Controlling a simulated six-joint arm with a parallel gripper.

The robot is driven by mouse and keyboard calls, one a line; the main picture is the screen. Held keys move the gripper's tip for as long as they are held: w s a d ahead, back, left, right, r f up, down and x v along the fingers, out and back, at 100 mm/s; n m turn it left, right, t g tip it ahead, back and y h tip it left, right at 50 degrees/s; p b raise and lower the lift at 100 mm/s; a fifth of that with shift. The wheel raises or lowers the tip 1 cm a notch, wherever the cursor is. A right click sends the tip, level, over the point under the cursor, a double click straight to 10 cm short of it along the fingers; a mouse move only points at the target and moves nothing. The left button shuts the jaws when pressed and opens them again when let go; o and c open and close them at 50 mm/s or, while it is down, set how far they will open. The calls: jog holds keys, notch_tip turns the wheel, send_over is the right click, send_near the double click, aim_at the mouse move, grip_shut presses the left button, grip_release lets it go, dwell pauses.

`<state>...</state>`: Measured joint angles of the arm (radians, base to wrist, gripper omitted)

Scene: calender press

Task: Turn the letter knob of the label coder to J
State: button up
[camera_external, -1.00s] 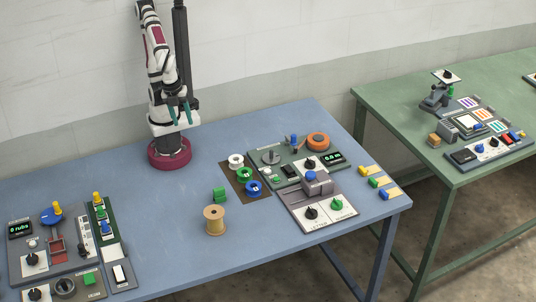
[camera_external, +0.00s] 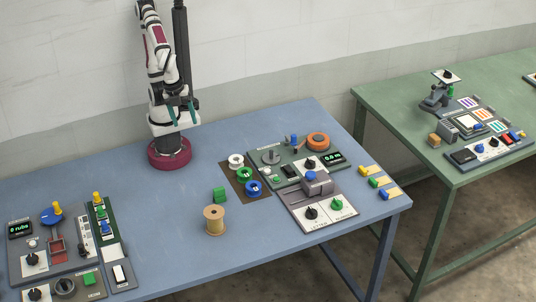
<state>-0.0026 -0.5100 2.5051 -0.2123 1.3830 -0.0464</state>
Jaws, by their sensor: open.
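The label coder (camera_external: 291,198) is a grey unit at the right of the blue table, with a blue-topped block at its back. On its white front panel are two knobs. The black letter knob (camera_external: 310,213) is on the left, above the word LETTER. A green knob (camera_external: 337,204) is on the right, above a second label. The letter that the knob points to is too small to read. My gripper (camera_external: 182,112) is open and empty, with teal fingers pointing down. It is folded close to my base, far up and left of the coder.
Coloured spools (camera_external: 245,174) lie on a dark mat. A green winder unit (camera_external: 262,160) adjoins the coder behind. Another machine (camera_external: 55,250) fills the left front.

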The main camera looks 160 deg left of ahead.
jog(key=shift+o, duration=0.6)
jog(key=w+a+r+n, duration=0.2)
jog(key=w+n, duration=0.1)
jog(key=w, duration=0.4)
jog(key=w+a+r+n, duration=0.2)
jog(key=w+n, duration=0.1)
jog(key=w, duration=0.3)
jog(key=shift+w+a+n+y, duration=0.15)
jog(key=shift+w+n+y, duration=0.15)
jog(key=shift+w, duration=0.05)
jog(key=n+y, duration=0.2)
jog(key=n, duration=1.4)
send_over(311, 209)
jog(key=d, duration=0.6)
notch_tip(311, 209, down, 10)
jog(key=x, duration=1.5)
jog(key=shift+w+d+f, duration=0.15)
jog(key=shift+w+f, duration=0.05)
jog(key=shift+f, duration=0.3)
grip_shut()
